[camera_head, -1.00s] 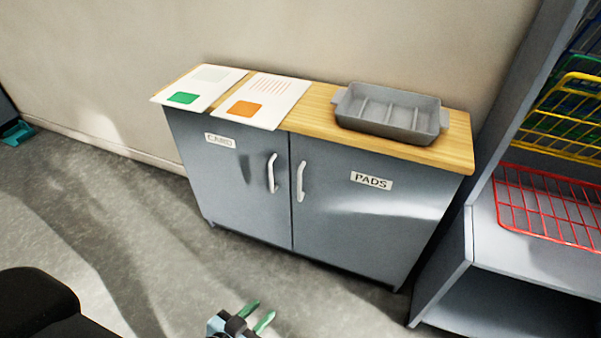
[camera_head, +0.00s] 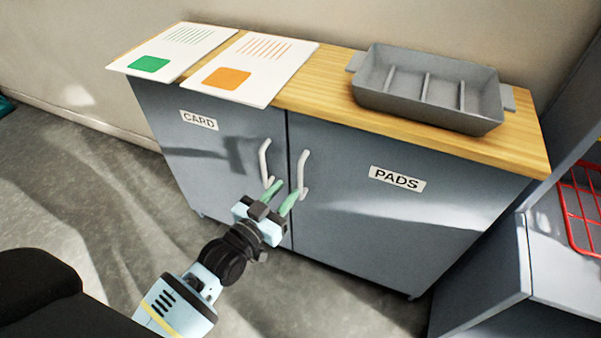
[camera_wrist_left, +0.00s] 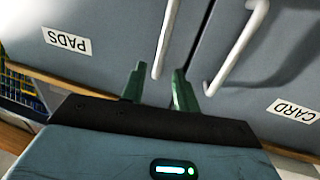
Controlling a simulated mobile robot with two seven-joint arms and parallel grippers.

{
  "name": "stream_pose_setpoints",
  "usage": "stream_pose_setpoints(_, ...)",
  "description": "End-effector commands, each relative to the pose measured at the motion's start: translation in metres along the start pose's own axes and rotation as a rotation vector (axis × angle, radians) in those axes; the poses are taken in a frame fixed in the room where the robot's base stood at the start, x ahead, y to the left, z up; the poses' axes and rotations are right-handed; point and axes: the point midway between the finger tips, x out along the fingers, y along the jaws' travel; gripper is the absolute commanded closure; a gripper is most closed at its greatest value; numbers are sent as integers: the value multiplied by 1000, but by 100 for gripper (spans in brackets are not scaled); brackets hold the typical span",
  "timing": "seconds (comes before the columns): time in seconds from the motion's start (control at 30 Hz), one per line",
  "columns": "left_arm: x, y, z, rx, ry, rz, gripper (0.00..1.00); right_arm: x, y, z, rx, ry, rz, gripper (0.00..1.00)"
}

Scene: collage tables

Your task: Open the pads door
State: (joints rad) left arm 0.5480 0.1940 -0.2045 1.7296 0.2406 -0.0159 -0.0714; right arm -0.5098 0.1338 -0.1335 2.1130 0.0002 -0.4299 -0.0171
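The pads door (camera_head: 380,225) is the right grey door of a low cabinet and is shut. It has a white PADS label and a white upright bar handle (camera_head: 303,172) near its left edge. In the left wrist view the pads handle (camera_wrist_left: 166,38) lies just beyond and between the fingertips. My left gripper (camera_head: 280,190) is open in front of the handles. Its green fingers (camera_wrist_left: 155,80) are apart, with no visible grip on the bar; contact cannot be told. The card door (camera_head: 205,150), with its own handle (camera_head: 264,160), is shut. My right gripper is not in view.
On the wooden top (camera_head: 325,100) lie a sheet with a green square (camera_head: 175,50), a sheet with an orange square (camera_head: 250,65) and a grey divided tray (camera_head: 430,90). A grey shelf unit (camera_head: 560,255) with a red wire basket (camera_head: 582,210) stands close on the right. Floor is clear at left.

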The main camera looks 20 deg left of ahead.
Motion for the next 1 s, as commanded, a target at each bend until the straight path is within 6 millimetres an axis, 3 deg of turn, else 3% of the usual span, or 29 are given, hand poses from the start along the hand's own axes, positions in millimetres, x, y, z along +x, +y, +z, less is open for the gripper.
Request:
stream_pose_setpoints(0.5, 65, 0, 2, -1, -1, -1, 70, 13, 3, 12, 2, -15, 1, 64)
stream_pose_setpoints(0.9, 72, 0, 1, 0, -2, 0, 70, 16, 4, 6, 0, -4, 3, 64)
stream_pose_setpoints(1.0, 72, 0, 1, 0, -2, 0, 81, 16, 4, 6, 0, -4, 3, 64)
